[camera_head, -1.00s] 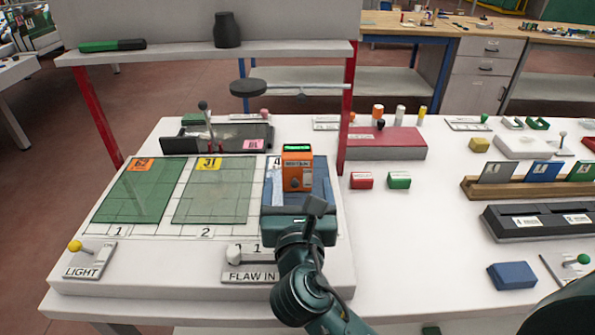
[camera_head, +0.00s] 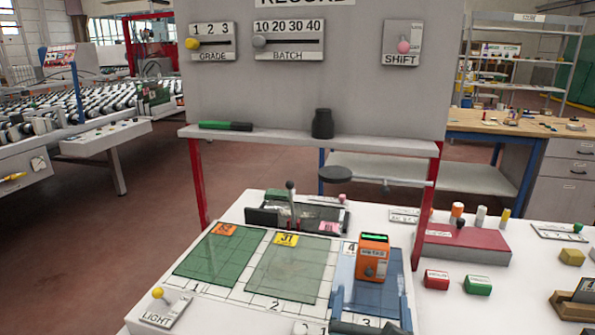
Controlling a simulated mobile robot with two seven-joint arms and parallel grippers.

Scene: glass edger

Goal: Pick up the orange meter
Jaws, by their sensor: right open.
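The orange meter (camera_head: 372,258) stands upright on the blue-tinted glass pane (camera_head: 372,297) at place 3, with a lit green display on its top. My right gripper (camera_head: 371,301) comes in at the bottom edge, just in front of the meter. It is open, with its fingers apart and nothing between them. Most of its body is cut off by the frame. It looks apart from the meter, though the exact gap is hard to tell. My left gripper is not in view.
Green glass panes lie at place 1 (camera_head: 221,257) and place 2 (camera_head: 290,269). A shelf (camera_head: 280,147) on red posts stands behind, with a black bottle (camera_head: 322,124) and a marker (camera_head: 226,126). A round dark disc on an arm (camera_head: 335,174) hangs behind the meter. Red (camera_head: 436,279) and green (camera_head: 477,285) blocks lie to the right.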

